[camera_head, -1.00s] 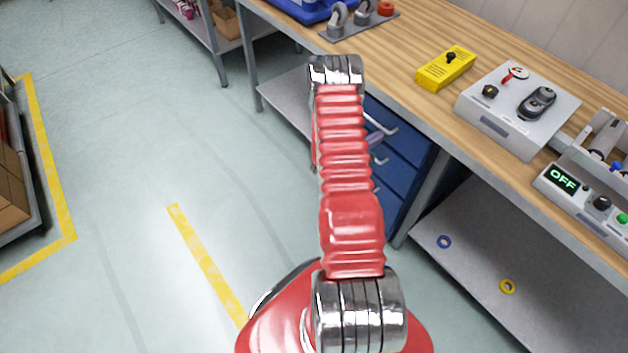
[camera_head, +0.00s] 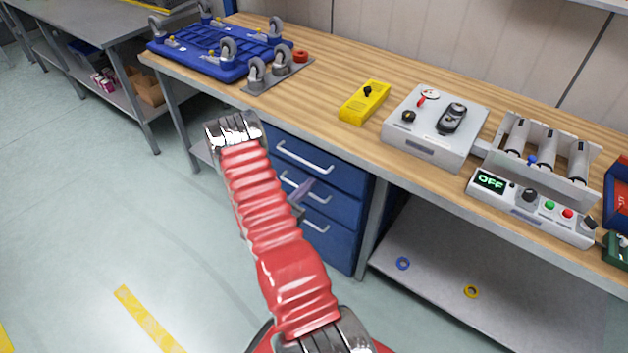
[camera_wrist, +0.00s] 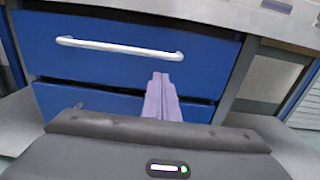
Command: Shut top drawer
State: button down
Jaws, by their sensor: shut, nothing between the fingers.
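The top drawer (camera_head: 318,163) is the highest of three blue drawer fronts under the wooden bench, with a pale bar handle. In the wrist view the top drawer (camera_wrist: 120,62) fills the upper left, its handle (camera_wrist: 118,47) running across it. Dark gaps show above and below its front; I cannot tell how far out it stands. My gripper (camera_head: 307,188) is shut and empty, in front of the drawers near the middle handle. Contact cannot be told.
The middle drawer (camera_wrist: 75,100) and bottom drawer (camera_head: 330,240) lie below. The wooden bench (camera_head: 330,75) carries a blue caster frame (camera_head: 215,50), a yellow box (camera_head: 364,103) and grey devices. A lower shelf (camera_head: 440,250) is at right. Open floor lies left.

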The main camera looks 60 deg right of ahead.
jog(key=a, duration=0.7)
jog(key=shift+w+a, duration=0.25)
jog(key=shift+w, duration=0.05)
